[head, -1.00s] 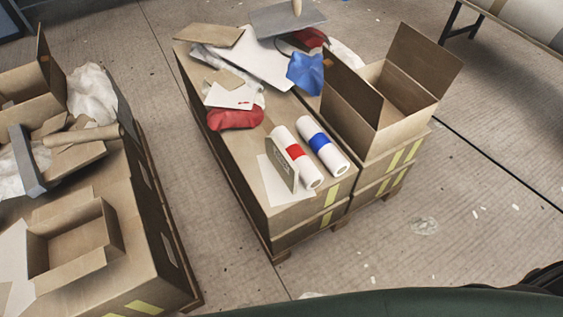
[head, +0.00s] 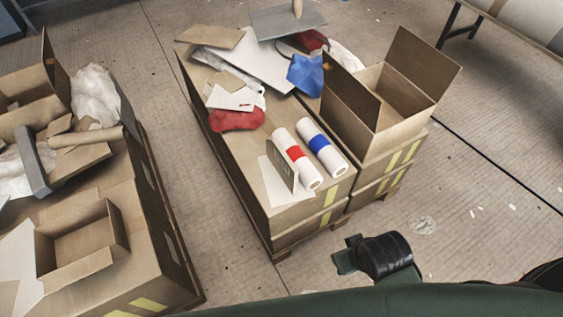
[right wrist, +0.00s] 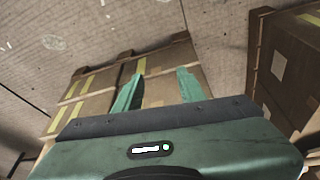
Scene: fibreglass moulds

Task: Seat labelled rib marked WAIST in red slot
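A small brown panel (head: 283,168) with faint, unreadable marks stands on edge beside a white roll with a red band (head: 296,153). I cannot tell whether it is the WAIST rib. A white roll with a blue band (head: 319,147) lies alongside. No red slot can be made out clearly. In the right wrist view my right gripper (right wrist: 160,88) has its two green fingers apart with nothing between them, and cartons lie beyond. A black and green part of my arm shows low in the head view, short of the pallet. My left gripper is not in view.
Cartons on a pallet (head: 285,248) hold the rolls, a white sheet (head: 272,188), a red cloth (head: 237,120), a blue cloth (head: 306,74) and flat boards. An open box (head: 400,105) stands at right. Another loaded pallet fills the left. Floor between is clear.

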